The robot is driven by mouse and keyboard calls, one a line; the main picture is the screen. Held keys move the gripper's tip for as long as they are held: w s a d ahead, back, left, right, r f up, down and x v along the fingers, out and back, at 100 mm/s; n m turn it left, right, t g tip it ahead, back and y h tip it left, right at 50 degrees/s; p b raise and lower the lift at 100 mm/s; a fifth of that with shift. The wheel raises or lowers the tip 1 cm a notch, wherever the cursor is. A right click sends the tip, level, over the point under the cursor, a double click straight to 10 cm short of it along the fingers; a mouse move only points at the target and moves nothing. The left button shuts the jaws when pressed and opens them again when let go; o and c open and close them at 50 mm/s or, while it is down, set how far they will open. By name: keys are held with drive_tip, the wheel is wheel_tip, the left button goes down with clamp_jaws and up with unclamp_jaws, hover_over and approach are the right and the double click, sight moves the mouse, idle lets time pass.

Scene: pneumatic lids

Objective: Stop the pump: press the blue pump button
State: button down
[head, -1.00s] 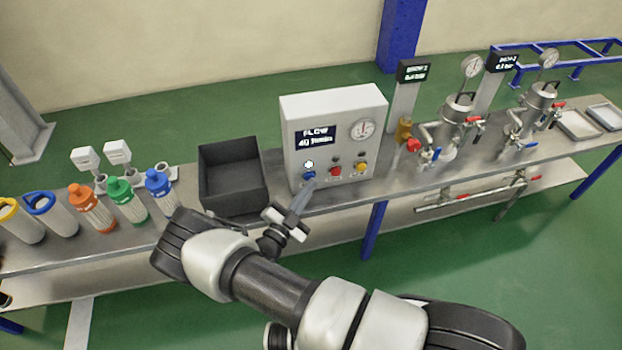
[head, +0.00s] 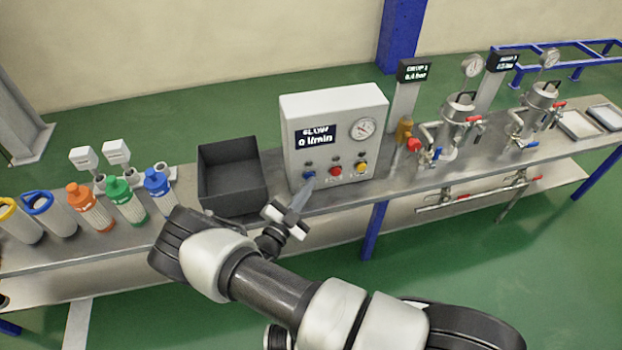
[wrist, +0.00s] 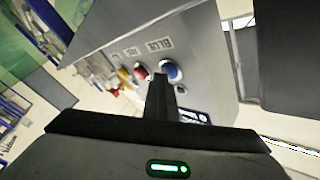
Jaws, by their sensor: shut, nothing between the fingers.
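The blue pump button (head: 309,175) sits at the lower left of the white control box (head: 300,103), beside a red and a yellow button. It also shows in the wrist view (wrist: 173,73). The lamp above it is dark and the flow display (head: 315,137) reads 0 l/min. My gripper (head: 309,184) is shut and empty, with its tips just in front of the blue button. In the wrist view my fingers (wrist: 159,82) point at the panel near the blue button. I cannot tell whether they touch it.
A dark open bin (head: 233,205) stands left of the box. Several coloured filter bottles (head: 125,200) are further left. Metal vessels (head: 455,125) with valves and gauges stand to the right. The red button (head: 335,171) is close beside the blue one.

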drive_tip(key=shift+s, duration=0.15)
drive_tip(key=s+d+p, duration=0.1)
drive_tip(key=s+p, duration=0.1)
drive_tip(key=s, duration=0.4)
drive_tip(key=shift+d, duration=0.4)
drive_tip(key=shift+w, duration=0.1)
idle(1.2)
